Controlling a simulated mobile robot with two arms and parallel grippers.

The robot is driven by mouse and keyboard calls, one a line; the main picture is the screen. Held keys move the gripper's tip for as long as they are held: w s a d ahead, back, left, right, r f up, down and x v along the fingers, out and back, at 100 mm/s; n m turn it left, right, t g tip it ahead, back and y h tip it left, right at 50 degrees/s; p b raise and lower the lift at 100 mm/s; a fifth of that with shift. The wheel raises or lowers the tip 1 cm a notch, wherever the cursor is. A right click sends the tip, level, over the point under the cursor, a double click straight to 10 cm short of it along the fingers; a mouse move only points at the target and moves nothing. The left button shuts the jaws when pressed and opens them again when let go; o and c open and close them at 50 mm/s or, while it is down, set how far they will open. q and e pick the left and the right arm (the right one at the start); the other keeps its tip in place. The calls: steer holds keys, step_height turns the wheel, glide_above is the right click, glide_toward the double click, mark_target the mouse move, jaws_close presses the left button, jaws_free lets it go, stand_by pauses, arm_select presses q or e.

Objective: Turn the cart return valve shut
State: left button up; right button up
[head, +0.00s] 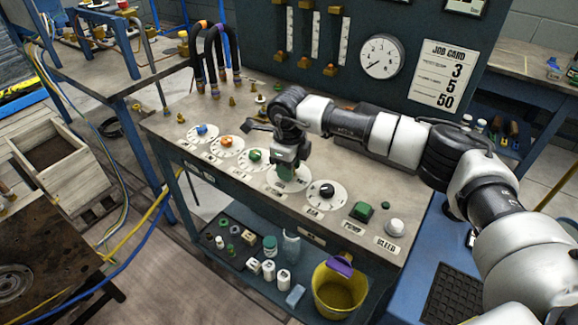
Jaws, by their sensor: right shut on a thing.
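A row of round white dials with coloured knobs runs along the front of the cart's top. There is a blue knob (201,129), an orange knob (226,141), a green knob (255,155) and a black knob (326,190). My right gripper (288,168) points down over the dial (302,183) between the green and black knobs. It is shut on a green knob (287,174) there, mostly hidden by the fingers. The small labels by the left dials are too small to read, so I cannot tell which is the cart return. My left gripper is out of view.
A green pump button (361,211) and a white bleed knob (394,227) sit right of the dials. Behind stands a panel with a gauge (382,57) and job card (442,73). Looped hoses (215,58) rise at the left. A yellow bucket (340,290) stands on the lower shelf.

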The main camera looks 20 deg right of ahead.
steer(key=o, duration=0.9)
steer(key=shift+r, duration=0.1)
step_height(320, 180, up, 11)
steer(key=shift+f+b, duration=0.1)
steer(key=shift+b, duration=0.35)
